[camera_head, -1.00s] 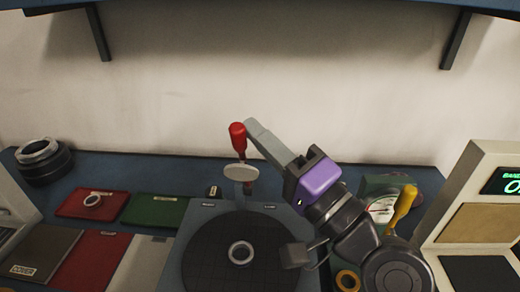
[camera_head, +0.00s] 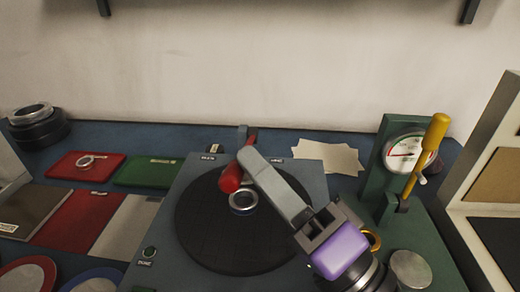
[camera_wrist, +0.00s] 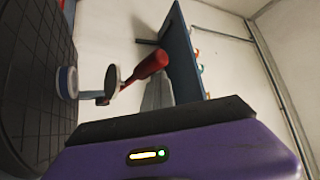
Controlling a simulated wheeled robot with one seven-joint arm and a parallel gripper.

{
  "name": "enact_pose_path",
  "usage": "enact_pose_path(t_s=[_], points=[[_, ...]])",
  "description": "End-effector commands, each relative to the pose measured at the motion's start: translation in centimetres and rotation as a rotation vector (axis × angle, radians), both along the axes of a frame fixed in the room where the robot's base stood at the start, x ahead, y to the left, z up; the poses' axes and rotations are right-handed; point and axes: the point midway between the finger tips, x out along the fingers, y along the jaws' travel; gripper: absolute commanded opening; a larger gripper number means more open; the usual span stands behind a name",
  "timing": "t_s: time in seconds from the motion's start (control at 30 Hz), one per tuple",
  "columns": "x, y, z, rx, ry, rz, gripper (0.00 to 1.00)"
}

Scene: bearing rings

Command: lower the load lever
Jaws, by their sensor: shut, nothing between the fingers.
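The load lever has a red handle (camera_head: 231,178), now tilted forward over the black round plate (camera_head: 215,235). A metal ring (camera_head: 242,202) lies on that plate, below the handle. In the wrist view the red handle (camera_wrist: 152,62) slants beside a pale disc (camera_wrist: 111,80), which stands a little apart from the ring (camera_wrist: 66,82). My gripper (camera_head: 247,157) is shut and empty. Its grey fingers reach from the lower right, with their tips against or just over the red handle; exact contact is hidden. In the head view the disc is hidden.
A green gauge stand (camera_head: 380,165) with a yellow-handled lever (camera_head: 437,130) stands at the right, close to my wrist. Red (camera_head: 75,168) and green (camera_head: 150,172) mats lie at the left. Papers (camera_head: 328,155) lie at the back.

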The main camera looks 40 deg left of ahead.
Motion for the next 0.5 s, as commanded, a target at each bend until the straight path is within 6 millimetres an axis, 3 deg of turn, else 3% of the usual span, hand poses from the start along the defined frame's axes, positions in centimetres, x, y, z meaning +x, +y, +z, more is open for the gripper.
enact_pose_path(t_s=[0.03,0.2,0.5], points=[[-0.2,0.0,-1.1,-0.001,0.002,0.002,0.00],[-0.6,-0.2,-2.2,0.000,-0.001,0.003,0.00],[-0.7,-0.3,-2.8,0.000,-0.001,0.002,0.00]])
